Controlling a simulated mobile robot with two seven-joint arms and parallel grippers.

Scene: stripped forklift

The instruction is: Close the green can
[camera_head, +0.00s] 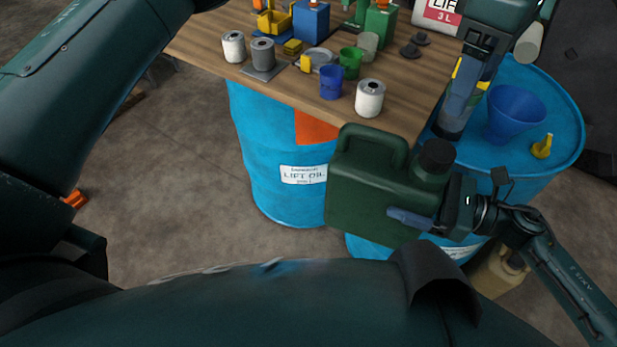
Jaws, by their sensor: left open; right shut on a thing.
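The dark green can (372,198) is held up in front of the table, roughly upright, with its handle at the top left. A black cap (437,157) is on its neck at the top right; I cannot tell whether it is tight. My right gripper (412,218) is shut on the can's lower right side. My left gripper (449,130) points down just above and behind the cap, with its wrist coming from the top right. It is open and appears empty, apart from the cap. Its fingertips are partly merged with the dark background.
A wooden table (200,50) holds white and grey tins, blue and green cups and small containers. A blue drum (560,110) at right bears a blue funnel (514,112) and a small yellow item (541,147). Another blue drum (265,160) stands at left.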

